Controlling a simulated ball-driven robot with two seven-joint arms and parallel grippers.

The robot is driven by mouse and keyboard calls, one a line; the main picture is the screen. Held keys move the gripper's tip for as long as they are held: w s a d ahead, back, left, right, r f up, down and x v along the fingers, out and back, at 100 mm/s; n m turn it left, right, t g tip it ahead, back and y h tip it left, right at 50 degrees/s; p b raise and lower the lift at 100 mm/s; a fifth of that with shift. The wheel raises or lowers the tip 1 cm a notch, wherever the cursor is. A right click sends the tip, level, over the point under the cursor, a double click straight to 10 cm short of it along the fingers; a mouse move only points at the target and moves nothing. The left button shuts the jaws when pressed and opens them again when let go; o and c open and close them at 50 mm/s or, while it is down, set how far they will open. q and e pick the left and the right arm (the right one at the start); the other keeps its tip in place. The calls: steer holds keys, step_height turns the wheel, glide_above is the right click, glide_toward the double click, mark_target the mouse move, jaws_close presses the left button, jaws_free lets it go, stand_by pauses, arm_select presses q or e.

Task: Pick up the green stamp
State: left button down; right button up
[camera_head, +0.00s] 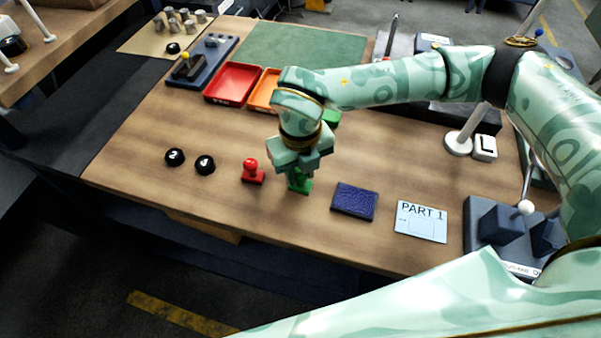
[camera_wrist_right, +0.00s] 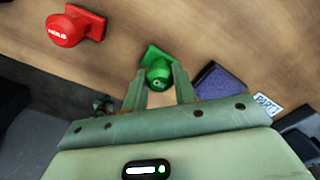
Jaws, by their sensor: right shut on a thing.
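The green stamp (camera_head: 299,186) is at the front middle of the wooden table, right of the red stamp (camera_head: 252,173). My right gripper (camera_head: 298,172) comes down on it from above and is shut on its handle, hiding its upper part. In the right wrist view, the green stamp (camera_wrist_right: 157,56) shows between the fingertips of my right gripper (camera_wrist_right: 160,78). Its base looks at or very close to the tabletop; I cannot tell if it touches. The red stamp (camera_wrist_right: 75,26) stands apart from it. My left gripper is not in view.
A dark blue pad (camera_head: 354,201) and a PART 1 card (camera_head: 421,221) lie to the right. Two black knobs (camera_head: 190,160) sit left. Red (camera_head: 232,83) and orange (camera_head: 262,90) trays are behind. Bare table lies in front of the trays.

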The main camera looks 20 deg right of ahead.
steer(key=s+a+r, duration=0.3)
steer(key=a+r, duration=0.9)
steer(key=a, duration=0.1)
steer(key=shift+s+a, duration=0.3)
steer(key=shift+s, duration=0.05)
steer(key=o, duration=0.4)
steer(key=c, duration=0.3)
steer(key=shift+o, duration=0.4)
steer(key=shift+d, duration=0.1)
